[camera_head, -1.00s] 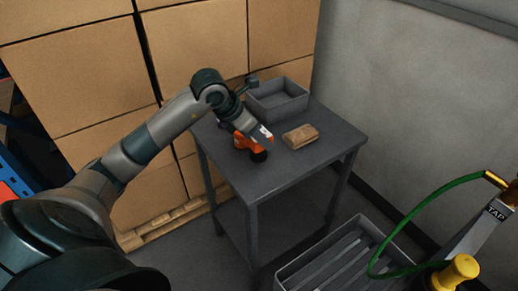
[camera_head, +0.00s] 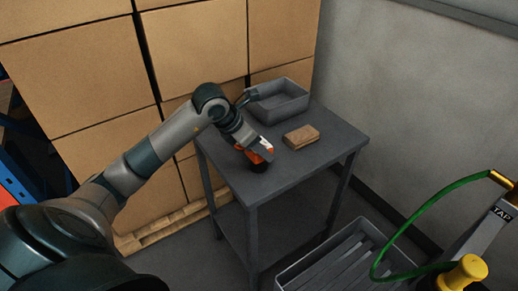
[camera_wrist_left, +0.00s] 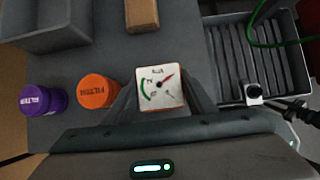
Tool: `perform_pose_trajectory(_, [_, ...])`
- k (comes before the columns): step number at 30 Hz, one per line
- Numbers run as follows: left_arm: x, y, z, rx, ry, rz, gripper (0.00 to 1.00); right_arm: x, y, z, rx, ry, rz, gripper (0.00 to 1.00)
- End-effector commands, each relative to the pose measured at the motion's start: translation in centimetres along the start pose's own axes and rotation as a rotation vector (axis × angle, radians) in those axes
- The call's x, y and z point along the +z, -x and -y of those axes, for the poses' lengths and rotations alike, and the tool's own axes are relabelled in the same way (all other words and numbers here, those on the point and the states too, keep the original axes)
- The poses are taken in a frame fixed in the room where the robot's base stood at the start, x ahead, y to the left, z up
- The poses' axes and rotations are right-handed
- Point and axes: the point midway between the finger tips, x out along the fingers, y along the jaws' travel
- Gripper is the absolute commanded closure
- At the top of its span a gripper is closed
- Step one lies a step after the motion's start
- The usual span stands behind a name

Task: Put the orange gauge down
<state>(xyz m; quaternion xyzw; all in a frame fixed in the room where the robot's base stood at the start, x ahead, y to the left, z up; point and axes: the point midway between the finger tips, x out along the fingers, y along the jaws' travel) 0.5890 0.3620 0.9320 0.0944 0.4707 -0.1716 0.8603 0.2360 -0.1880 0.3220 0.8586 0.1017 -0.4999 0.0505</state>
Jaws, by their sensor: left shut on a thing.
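The orange gauge (camera_wrist_left: 161,87) has a square white dial with a green arc and a red needle, and a thin orange-red rim. My left gripper (camera_wrist_left: 160,93) is shut on it, one finger on each side. In the head view the gauge (camera_head: 262,147) shows as a small orange and white patch at my left gripper (camera_head: 264,151), low over the grey table (camera_head: 280,175). I cannot tell whether the gauge touches the tabletop. My right gripper is not in view.
An orange filter (camera_wrist_left: 97,92) stands just left of the gauge, with a purple filter (camera_wrist_left: 42,100) beyond it. A brown block (camera_head: 301,136) and a grey bin (camera_head: 278,102) are farther back. A slatted crate (camera_head: 345,258) is beside the table. The tabletop's front right is clear.

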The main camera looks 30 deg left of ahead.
Motion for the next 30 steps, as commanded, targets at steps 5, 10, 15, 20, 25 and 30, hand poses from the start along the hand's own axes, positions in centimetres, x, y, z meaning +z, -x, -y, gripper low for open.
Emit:
perform_pose_trajectory(5, [0.08, 0.08, -0.02, 0.001, 0.000, 0.002, 0.77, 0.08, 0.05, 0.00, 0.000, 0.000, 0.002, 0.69])
perform_pose_trajectory(10, [0.04, 0.00, -0.02, 0.001, 0.000, 0.002, 0.77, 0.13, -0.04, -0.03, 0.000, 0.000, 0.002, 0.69])
perform_pose_trajectory(15, [0.00, -0.04, -0.01, 0.001, 0.000, 0.001, 0.36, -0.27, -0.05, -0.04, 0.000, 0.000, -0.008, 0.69])
perform_pose_trajectory(20, [0.00, -0.04, -0.01, 0.001, 0.000, 0.001, 0.32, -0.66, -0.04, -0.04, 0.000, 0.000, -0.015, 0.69])
perform_pose_trajectory(25, [0.00, -0.02, -0.01, 0.001, 0.000, 0.001, 0.32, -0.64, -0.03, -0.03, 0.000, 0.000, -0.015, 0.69])
perform_pose_trajectory(30, [0.11, 0.20, -0.02, 0.001, 0.000, 0.001, 0.32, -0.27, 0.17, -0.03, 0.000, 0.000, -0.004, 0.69])
